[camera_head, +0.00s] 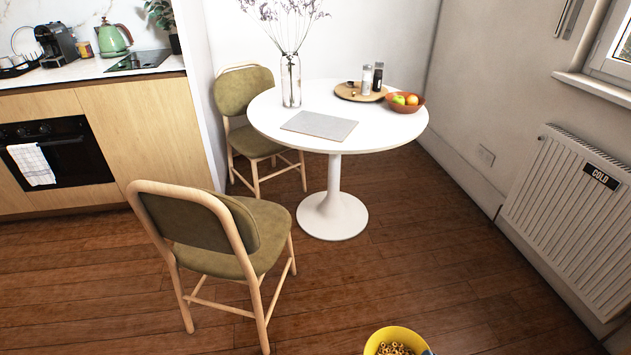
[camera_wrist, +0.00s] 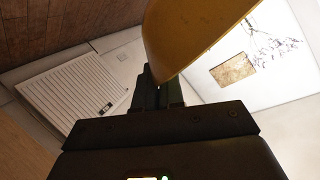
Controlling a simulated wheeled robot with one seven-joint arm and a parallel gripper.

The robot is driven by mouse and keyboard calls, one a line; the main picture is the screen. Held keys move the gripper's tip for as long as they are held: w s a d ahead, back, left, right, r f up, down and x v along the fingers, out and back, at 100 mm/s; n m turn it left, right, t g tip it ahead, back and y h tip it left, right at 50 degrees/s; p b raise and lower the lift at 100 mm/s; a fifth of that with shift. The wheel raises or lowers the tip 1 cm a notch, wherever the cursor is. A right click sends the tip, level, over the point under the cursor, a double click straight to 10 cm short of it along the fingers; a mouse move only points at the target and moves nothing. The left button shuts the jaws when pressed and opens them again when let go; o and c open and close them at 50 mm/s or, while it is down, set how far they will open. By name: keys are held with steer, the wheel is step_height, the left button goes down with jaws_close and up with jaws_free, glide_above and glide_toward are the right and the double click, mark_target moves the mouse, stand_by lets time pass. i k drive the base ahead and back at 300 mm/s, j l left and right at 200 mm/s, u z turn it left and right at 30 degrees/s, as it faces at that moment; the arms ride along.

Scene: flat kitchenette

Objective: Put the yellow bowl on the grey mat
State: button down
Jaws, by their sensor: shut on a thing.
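The yellow bowl (camera_head: 376,338) is at the bottom edge of the head view, cut off by the frame, with ring-shaped cereal (camera_head: 395,349) inside. In the wrist view the bowl (camera_wrist: 195,35) fills the upper middle. My gripper (camera_wrist: 158,92) is shut on the bowl's rim. In the head view only a small bit of something blue-grey shows at the bowl's right side, too little to identify. The grey mat (camera_head: 320,126) lies flat and empty on the near-left part of the round white table (camera_head: 385,135), well beyond the bowl.
A glass vase with dry stems (camera_head: 291,80) stands behind the mat. A wooden tray with shakers (camera_head: 352,95) and a fruit bowl (camera_head: 405,106) stand farther right. Chairs (camera_head: 215,235) (camera_head: 245,95) stand left of the table. A radiator (camera_head: 570,215) lines the right wall. Floor before the table is clear.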

mark_target(321, 124)
steer(key=i+l+u, duration=0.15)
steer(key=i, duration=0.4)
steer(key=i+l+u, duration=0.15)
steer(key=i+l, duration=0.25)
steer(key=i+l+u, duration=0.2)
steer(key=i+l, duration=0.2)
steer(key=i, duration=0.25)
